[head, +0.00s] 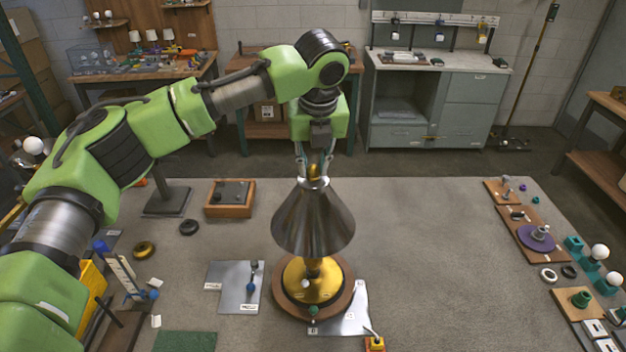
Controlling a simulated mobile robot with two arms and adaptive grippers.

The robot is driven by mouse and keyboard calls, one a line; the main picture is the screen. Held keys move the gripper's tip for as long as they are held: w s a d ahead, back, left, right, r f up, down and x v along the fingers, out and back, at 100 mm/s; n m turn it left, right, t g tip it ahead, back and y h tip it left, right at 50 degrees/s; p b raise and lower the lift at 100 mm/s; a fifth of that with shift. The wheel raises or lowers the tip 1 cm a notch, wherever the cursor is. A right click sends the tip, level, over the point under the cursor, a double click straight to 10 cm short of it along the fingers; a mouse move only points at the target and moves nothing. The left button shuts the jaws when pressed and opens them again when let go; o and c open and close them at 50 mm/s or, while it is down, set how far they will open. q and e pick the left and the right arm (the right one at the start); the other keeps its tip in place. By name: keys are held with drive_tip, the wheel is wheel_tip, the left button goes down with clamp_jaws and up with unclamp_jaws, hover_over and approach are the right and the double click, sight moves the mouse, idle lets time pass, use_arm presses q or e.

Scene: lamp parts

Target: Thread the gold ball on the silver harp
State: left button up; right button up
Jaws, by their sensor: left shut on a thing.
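A lamp with a silver cone shade (313,222) and a gold base (312,282) stands upright on a round wooden board near the middle of the table. My left gripper (314,168) points straight down over the top of the shade. It is shut on the gold ball (314,172), which sits between the fingertips at the shade's top opening. The silver harp is hidden by the shade and fingers. I cannot tell whether the ball touches the harp's tip or is threaded on it. My right gripper is out of view.
A metal plate (222,283) with a small blue-knobbed part lies left of the lamp. A wooden box (231,197) and a dark stand (168,200) are behind left. Boards with parts, including a purple disc (537,238), line the right edge. The table between is clear.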

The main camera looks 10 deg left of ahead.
use_arm(q)
drive_tip(key=shift+s+f, duration=0.2)
drive_tip(key=shift+f, duration=0.1)
clamp_jaws()
idle(0.4)
